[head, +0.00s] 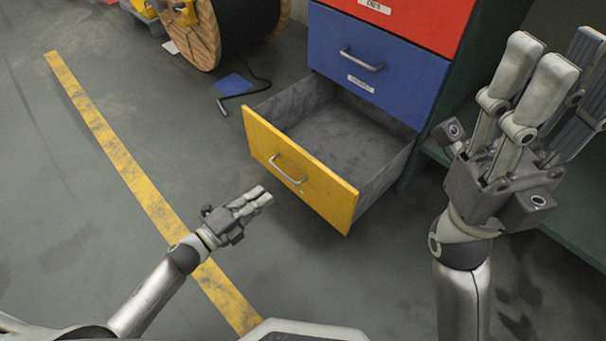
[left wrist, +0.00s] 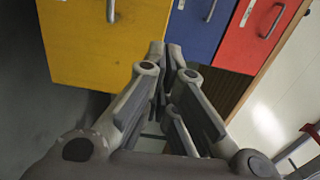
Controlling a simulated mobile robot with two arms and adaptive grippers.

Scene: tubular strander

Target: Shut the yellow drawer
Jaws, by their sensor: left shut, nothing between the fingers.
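The yellow drawer (head: 285,165) is the lowest one in view of the cabinet and stands pulled far out. Its grey inside shows no contents, and a metal handle (head: 287,170) is on its front. My left gripper (head: 262,195) is shut and empty, in front of the drawer and a little left of and below its handle, apparently apart from it. In the left wrist view the yellow front (left wrist: 85,40) fills the upper left, beyond the shut fingers (left wrist: 167,62). My right gripper (head: 558,62) is open and empty, raised right of the drawer.
A shut blue drawer (head: 375,60) and a red drawer (head: 420,18) are above the yellow one. A wooden cable reel (head: 205,40) and a blue sheet (head: 234,84) lie behind left. A yellow floor line (head: 130,170) crosses clear floor. A green surface (head: 575,215) is at right.

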